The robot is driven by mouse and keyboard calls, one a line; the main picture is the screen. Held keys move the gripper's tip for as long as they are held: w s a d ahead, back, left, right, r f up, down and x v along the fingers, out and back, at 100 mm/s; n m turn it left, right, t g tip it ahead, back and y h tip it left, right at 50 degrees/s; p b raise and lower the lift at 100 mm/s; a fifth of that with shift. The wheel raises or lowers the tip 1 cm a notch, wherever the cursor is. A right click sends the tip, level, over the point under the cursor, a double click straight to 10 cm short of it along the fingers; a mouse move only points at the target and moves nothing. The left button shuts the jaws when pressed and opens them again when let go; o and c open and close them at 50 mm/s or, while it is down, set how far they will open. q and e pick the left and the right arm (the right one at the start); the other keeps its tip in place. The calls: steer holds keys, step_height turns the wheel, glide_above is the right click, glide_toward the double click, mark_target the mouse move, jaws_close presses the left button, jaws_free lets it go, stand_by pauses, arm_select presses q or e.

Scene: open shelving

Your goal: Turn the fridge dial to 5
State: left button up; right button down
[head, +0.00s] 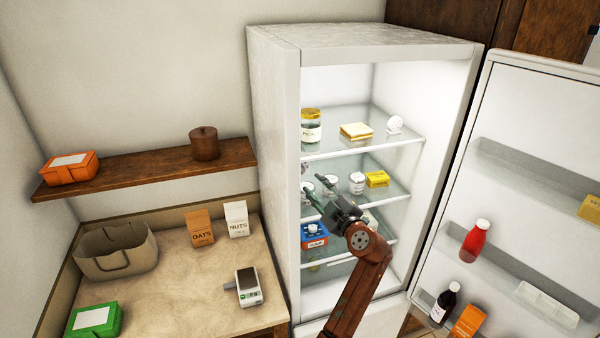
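The fridge (275,150) stands with its door open to the right. A small white round thing (395,124), which looks like the dial, is at the right of the fridge's inside, just above the top glass shelf. Its marks are too small to read, so I cannot tell its setting. My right gripper is not in view.
The top shelf holds a yellow-lidded jar (311,126) and a sandwich-like block (356,131). White tubs (357,183) and a yellow box (377,179) stand near my gripper; a blue box (314,236) is below. The open door (520,130) bounds the right side.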

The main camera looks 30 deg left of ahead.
mark_target(304, 173)
arm_select(q)
steer(key=p+x, duration=0.1)
steer(key=x, duration=0.3)
steer(key=p+x, duration=0.1)
steer(key=x, duration=0.1)
steer(key=shift+a+r+p, duration=0.35)
steer(key=shift+a, duration=0.05)
steer(key=shift+w+a+f, duration=0.15)
steer(key=shift+w+a, duration=0.2)
steer(key=shift+a, duration=0.05)
steer(key=shift+c, duration=0.7)
jaws_close()
